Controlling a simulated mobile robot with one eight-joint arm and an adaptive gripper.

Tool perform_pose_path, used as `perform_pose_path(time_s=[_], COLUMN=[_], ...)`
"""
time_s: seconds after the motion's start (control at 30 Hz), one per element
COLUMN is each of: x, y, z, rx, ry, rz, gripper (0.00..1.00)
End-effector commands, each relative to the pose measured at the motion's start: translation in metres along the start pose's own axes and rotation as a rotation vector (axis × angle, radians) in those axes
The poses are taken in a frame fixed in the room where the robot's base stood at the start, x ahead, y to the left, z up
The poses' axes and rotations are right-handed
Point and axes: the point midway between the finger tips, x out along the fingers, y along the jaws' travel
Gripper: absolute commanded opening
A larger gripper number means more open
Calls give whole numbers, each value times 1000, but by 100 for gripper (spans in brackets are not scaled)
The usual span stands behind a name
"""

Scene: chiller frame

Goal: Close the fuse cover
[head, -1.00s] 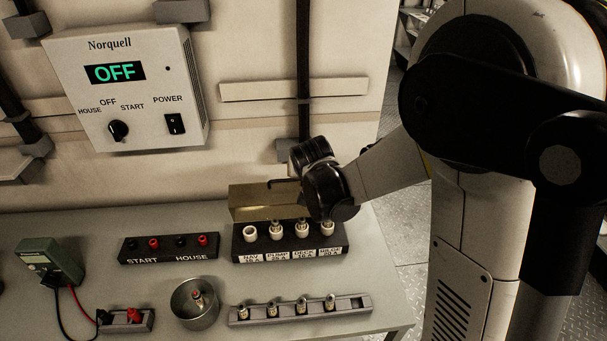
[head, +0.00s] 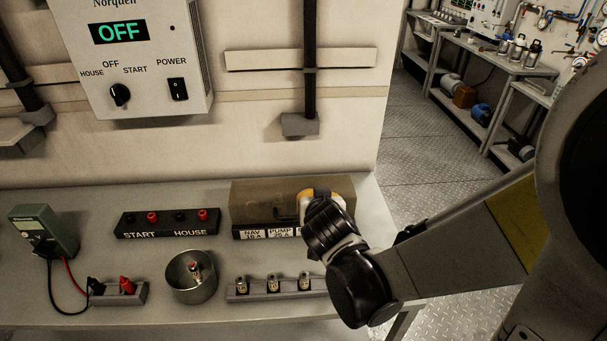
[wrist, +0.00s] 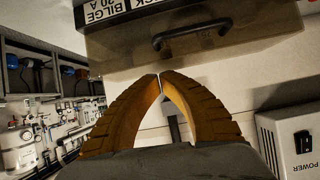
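The fuse cover (head: 258,200) is a brownish box-like lid. In the head view it is down over the fuse block, hiding the fuse holders, with its front edge just above the labels (head: 252,234). Whether it is fully seated I cannot tell. In the wrist view the cover (wrist: 235,50) fills the top, with a black handle (wrist: 190,34) on its face. My gripper (wrist: 160,75) has its yellow fingertips together with nothing between them, apart from the handle in the picture. In the head view my gripper (head: 308,194) is at the cover's right half, and my wrist hides that part.
A grey fuse rack (head: 262,294), a metal cup (head: 192,284), a terminal strip (head: 168,224) and a green meter (head: 44,232) stand on the bench. The control box (head: 140,65) on the wall reads OFF.

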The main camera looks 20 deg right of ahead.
Motion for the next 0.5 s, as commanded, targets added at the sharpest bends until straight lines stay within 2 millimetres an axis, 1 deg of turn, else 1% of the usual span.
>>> perform_pose_path(time_s=[0.03, 0.2, 0.5], x=[1, 0, -1], y=[0, 1, 2], z=[10, 27, 43], rx=[-1, -1, -1], ry=[0, -1, -1], rz=[0, -1, 0], gripper=[0, 0, 0])
